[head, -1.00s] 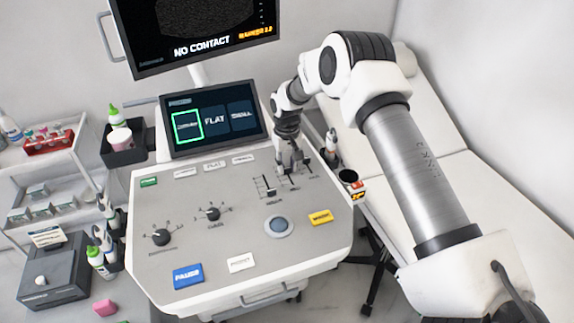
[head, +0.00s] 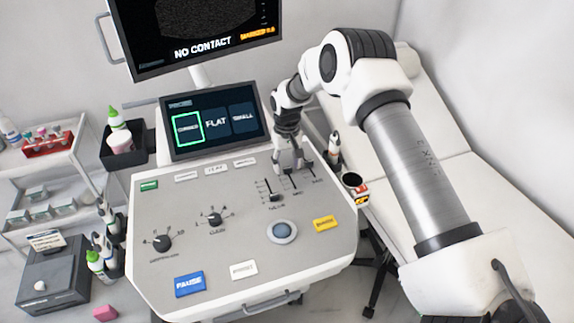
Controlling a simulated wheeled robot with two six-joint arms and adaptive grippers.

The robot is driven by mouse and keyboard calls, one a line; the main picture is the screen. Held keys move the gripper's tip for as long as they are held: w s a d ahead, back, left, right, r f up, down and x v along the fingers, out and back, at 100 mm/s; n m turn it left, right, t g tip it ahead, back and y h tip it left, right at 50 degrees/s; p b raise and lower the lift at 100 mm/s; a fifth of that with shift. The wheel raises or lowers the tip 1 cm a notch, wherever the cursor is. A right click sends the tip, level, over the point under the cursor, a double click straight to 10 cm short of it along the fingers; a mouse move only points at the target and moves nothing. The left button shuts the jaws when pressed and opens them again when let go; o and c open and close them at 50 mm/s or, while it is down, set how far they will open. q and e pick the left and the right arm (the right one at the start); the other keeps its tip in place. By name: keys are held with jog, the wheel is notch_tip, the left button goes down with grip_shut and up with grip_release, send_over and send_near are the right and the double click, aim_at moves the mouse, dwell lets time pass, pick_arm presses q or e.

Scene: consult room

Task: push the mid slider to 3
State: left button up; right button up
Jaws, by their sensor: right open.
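The slider group is on the right part of the grey console panel (head: 255,230). The near slider (head: 271,196) shows its dark knob low in its slot. The mid slider (head: 291,183) is just right of it, and its knob is hidden by my gripper. A third slot lies further right, partly covered. My right gripper (head: 291,170) points down over the upper part of the slider group, open, with its fingertips at or just above the panel. Contact with a knob cannot be made out. My left gripper is out of view.
Two round knobs (head: 163,242), a blue PAUSE button (head: 189,284), a yellow button (head: 325,224) and a trackball (head: 281,231) share the panel. A touchscreen (head: 215,121) stands behind it. Bottles and a cup (head: 353,182) stand at the right edge, near my arm.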

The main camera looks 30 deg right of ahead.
aim_at(287, 167)
notch_tip(287, 167, up, 11)
dwell(0.6)
